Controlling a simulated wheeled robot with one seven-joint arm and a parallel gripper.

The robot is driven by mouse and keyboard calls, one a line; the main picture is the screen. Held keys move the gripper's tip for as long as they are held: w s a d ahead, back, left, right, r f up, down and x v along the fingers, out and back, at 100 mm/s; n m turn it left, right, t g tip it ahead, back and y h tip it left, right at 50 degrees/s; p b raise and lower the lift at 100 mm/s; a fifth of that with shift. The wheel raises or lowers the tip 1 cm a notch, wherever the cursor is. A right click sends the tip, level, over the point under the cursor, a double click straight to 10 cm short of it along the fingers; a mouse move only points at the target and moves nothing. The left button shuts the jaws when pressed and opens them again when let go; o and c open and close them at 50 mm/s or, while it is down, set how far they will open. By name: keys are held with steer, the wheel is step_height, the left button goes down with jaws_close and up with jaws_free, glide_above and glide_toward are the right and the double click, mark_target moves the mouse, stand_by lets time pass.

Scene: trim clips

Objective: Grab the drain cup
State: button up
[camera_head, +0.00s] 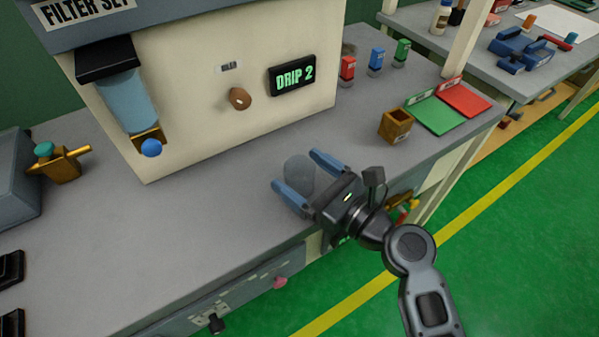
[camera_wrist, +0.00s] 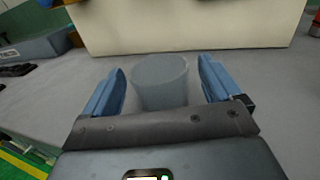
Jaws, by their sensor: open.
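The drain cup (camera_head: 299,174) is a small, see-through grey cup standing upright on the grey bench top near its front edge. In the wrist view the cup (camera_wrist: 160,84) stands between the two blue fingers, with a visible gap on each side. My gripper (camera_head: 300,176) is open around the cup, its fingers to the left and right of it. In the wrist view my gripper (camera_wrist: 163,88) hides the lower front of the cup.
A cream filter housing (camera_head: 215,110) with a "DRIP 2" display (camera_head: 292,75) stands behind. A brown box (camera_head: 396,125), green mat (camera_head: 435,114) and red mat (camera_head: 464,98) lie to the right. A brass valve (camera_head: 60,163) is at left. The bench around the cup is clear.

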steer(key=shift+w+a, duration=0.25)
steer(key=shift+a, duration=0.05)
steer(key=c, duration=1)
